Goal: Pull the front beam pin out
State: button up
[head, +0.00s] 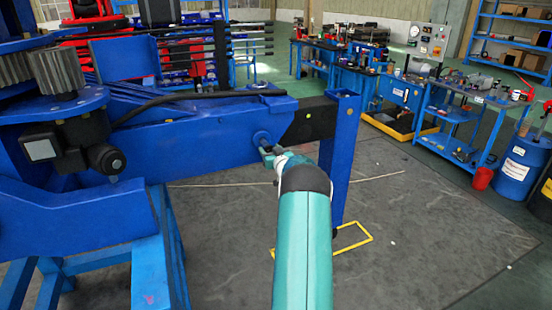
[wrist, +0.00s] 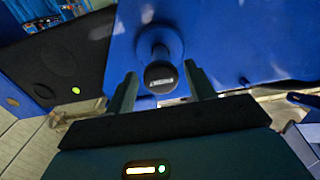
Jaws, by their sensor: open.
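The front beam pin sits in the side of the blue beam (head: 200,140). In the head view the pin (head: 262,138) is a short blue-grey stub near the beam's right end. In the wrist view the pin (wrist: 159,72) shows a dark round end with a small pale label, on a shaft coming out of the blue face. My gripper (head: 268,153) is at the pin in the head view. In the wrist view my gripper (wrist: 160,85) is open, with one finger on each side of the pin's dark end. Contact cannot be told.
A black inner beam (head: 312,120) runs from the blue beam to a blue upright post (head: 340,160). A yellow floor frame (head: 345,240) lies by the post's foot. Workbenches (head: 450,110) and blue drums (head: 525,165) stand at the right. The grey floor between is mostly clear.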

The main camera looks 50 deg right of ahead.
jog(key=v, duration=1.3)
jog(key=shift+w+f, duration=0.1)
jog(key=shift+f, duration=0.05)
jog(key=w+a+r+n+g+y, duration=0.15)
jog(key=a+r, duration=0.35)
jog(key=a, duration=0.5)
jog(key=w+a+r+g+y, duration=0.15)
jog(key=a+r, duration=0.35)
jog(key=a, duration=0.5)
jog(key=w+a+r+g, duration=0.1)
jog(key=w+a+r, duration=0.3)
jog(key=a, duration=0.6)
jog(key=s+a+r+n+g+y, duration=0.1)
jog(key=s+a, duration=0.4)
jog(key=a, duration=0.3)
jog(key=s+a+r+n+g+y, duration=0.1)
jog(key=s+a+y, duration=0.1)
jog(key=s+a, duration=0.35)
jog(key=s+a+f+n+g+y, duration=0.2)
jog(key=s+a+f+g+y, duration=0.1)
jog(key=s+a, duration=1.1)
jog(key=shift+s+a+f+n+g, duration=0.25)
jog(key=shift+s+a+n+g, duration=0.15)
jog(key=shift+a, duration=0.75)
jog(key=shift+w, duration=0.1)
